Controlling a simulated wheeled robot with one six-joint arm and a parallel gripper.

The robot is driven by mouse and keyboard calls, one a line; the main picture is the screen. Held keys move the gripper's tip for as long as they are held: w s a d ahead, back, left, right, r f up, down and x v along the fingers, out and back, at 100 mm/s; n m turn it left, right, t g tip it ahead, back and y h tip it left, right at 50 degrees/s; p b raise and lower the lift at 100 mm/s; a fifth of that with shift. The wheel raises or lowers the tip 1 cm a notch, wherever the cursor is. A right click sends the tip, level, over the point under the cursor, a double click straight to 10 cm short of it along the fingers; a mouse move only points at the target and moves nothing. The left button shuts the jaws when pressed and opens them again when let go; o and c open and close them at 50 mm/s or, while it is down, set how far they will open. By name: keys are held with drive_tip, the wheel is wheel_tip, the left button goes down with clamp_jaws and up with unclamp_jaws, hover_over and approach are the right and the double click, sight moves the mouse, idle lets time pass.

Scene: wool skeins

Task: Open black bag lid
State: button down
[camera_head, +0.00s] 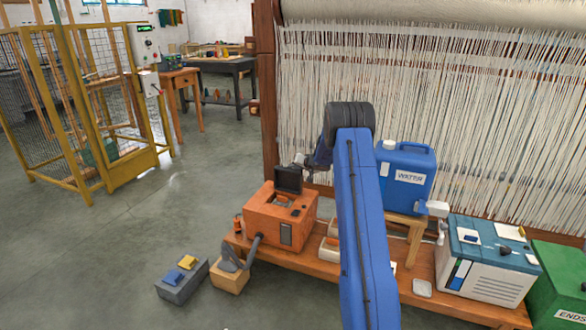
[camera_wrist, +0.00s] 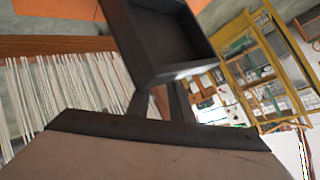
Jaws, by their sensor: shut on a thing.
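The black lid (camera_head: 288,180) stands raised, close to upright, at the back of the orange box-shaped machine (camera_head: 268,232). An opening shows in the machine's top in front of the lid. My gripper (camera_head: 299,161) is at the lid's upper edge, partly hidden by my blue arm. In the wrist view the lid (camera_wrist: 165,35) is a dark, shallow, hollow frame right at my fingertips (camera_wrist: 158,92). My gripper is shut on the lid's edge. The exact contact is dark and hard to make out.
The machine sits on a low wooden bench (camera_head: 440,302) before a loom with hanging white threads (camera_head: 420,90). A blue water can (camera_head: 405,178) and a cooler box (camera_head: 485,275) stand to the right. A grey box (camera_head: 182,282) lies on open floor at left.

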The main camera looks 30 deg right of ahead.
drive_tip(key=shift+d+f, duration=0.4)
drive_tip(key=shift+f, duration=0.15)
drive_tip(key=c, duration=2.2)
unclamp_jaws()
drive_tip(key=shift+f+g+y, duration=0.2)
drive_tip(key=shift+g+y, duration=0.1)
drive_tip(key=o, duration=0.7)
drive_tip(key=shift+a, duration=0.25)
drive_tip(key=shift+w, duration=0.1)
drive_tip(key=shift+r, duration=0.25)
drive_tip(key=v, duration=1.7)
